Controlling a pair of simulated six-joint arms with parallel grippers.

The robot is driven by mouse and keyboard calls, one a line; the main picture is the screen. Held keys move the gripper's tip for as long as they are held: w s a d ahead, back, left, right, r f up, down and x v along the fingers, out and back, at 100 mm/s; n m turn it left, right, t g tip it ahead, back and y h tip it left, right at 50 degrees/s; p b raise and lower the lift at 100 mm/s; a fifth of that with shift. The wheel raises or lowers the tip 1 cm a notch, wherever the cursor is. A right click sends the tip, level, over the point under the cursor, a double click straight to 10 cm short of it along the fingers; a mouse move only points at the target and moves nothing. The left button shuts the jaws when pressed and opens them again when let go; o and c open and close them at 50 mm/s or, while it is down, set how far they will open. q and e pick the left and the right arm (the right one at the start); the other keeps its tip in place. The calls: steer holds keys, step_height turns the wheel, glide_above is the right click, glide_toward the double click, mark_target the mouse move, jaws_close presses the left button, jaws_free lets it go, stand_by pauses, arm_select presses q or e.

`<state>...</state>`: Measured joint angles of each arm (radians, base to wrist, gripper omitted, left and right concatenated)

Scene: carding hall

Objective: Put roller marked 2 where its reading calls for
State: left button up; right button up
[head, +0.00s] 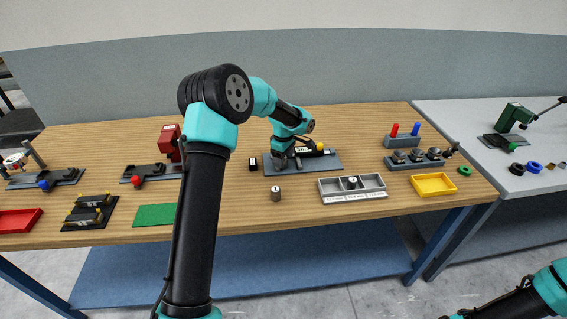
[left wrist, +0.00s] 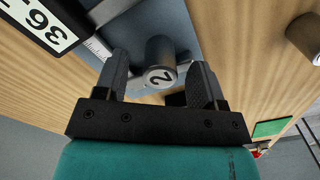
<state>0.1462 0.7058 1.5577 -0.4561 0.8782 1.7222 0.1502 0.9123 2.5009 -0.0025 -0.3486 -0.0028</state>
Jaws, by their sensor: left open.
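The roller marked 2 (left wrist: 160,62) is a dark grey cylinder with a white end face, in the left wrist view. It stands between the fingers of my left gripper (left wrist: 158,82), which is open with a gap visible beside it. In the head view my left gripper (head: 284,160) is low over the grey gauge plate (head: 328,165) and hides the roller. A display (left wrist: 42,20) shows part of a reading, "36"; the rest is cut off. A three-compartment tray (head: 333,196) has front labels too small to read; one roller (head: 352,181) stands in its middle compartment. My right gripper is out of view.
Another roller (head: 276,194) stands on the wooden table in front of the plate. A yellow tray (head: 434,184), a rack with red and blue pegs (head: 405,137) and a row of metal pieces (head: 415,158) are right. A green mat (head: 154,215) and red tray (head: 18,220) are left.

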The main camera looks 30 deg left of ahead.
arm_select(q)
steer(key=shift+c, duration=0.5)
jaws_close()
steer(key=shift+r, duration=0.1)
step_height(320, 180, up, 10)
stand_by(0.6)
